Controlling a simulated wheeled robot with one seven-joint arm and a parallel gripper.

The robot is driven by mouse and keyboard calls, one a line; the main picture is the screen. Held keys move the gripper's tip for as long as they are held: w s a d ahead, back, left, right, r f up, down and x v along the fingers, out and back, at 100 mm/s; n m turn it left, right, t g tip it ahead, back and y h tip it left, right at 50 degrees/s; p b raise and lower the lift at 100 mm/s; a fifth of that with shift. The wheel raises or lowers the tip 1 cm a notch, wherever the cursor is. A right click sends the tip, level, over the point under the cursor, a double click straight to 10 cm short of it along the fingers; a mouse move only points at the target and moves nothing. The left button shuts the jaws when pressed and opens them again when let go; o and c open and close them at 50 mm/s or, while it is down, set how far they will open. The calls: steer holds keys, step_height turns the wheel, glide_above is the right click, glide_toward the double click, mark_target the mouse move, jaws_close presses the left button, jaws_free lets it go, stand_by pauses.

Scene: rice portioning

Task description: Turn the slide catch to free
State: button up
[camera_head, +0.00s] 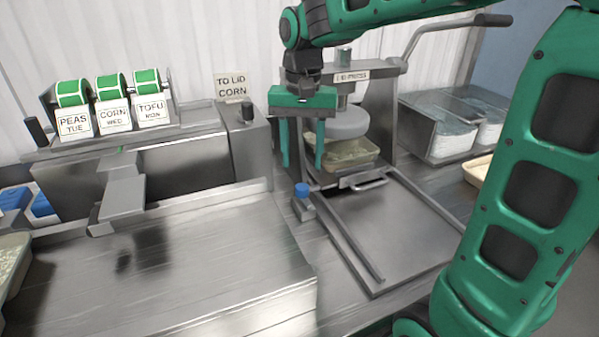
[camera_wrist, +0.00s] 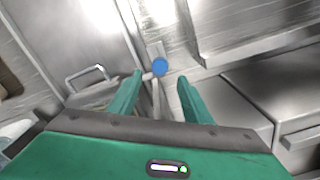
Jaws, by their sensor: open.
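The slide catch has a blue round knob (camera_head: 302,189) and a small metal base (camera_head: 303,207), beside the left edge of the press's sliding tray (camera_head: 385,225). In the wrist view the blue knob (camera_wrist: 160,66) shows just beyond and between the fingertips, with a thin metal lever by it. My gripper (camera_head: 302,165) is open and empty, pointing down above and behind the knob in the head view. In the wrist view its two green fingers (camera_wrist: 160,82) stand apart. I cannot tell whether they touch the knob. The tray has a front handle (camera_head: 364,182).
A lidding press (camera_head: 380,95) with a round head stands behind, over a filled container (camera_head: 345,152). A label dispenser (camera_head: 110,110) and a sign "TO LID CORN" (camera_head: 231,86) are at left. Clear bins (camera_head: 440,125) stand right. The front-left steel counter (camera_head: 190,260) is mostly bare.

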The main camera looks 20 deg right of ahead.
steer(key=shift+r, duration=1.8)
steer(key=shift+m, duration=0.4)
steer(key=s+d+f, duration=0.4)
steer(key=s+d, duration=0.1)
steer(key=s, duration=0.3)
steer(key=s+d+f, duration=0.4)
steer(key=s+d, duration=0.2)
steer(key=s, duration=0.2)
steer(key=s+d+f, duration=0.4)
steer(key=s+d, duration=0.1)
steer(key=s, duration=0.3)
steer(key=shift+d+f, duration=0.1)
steer(key=shift+d, duration=0.25)
steer(key=shift+w, duration=0.1)
steer(key=shift+w+f, duration=0.25)
steer(key=shift+w, duration=0.35)
steer(key=shift+s, duration=0.1)
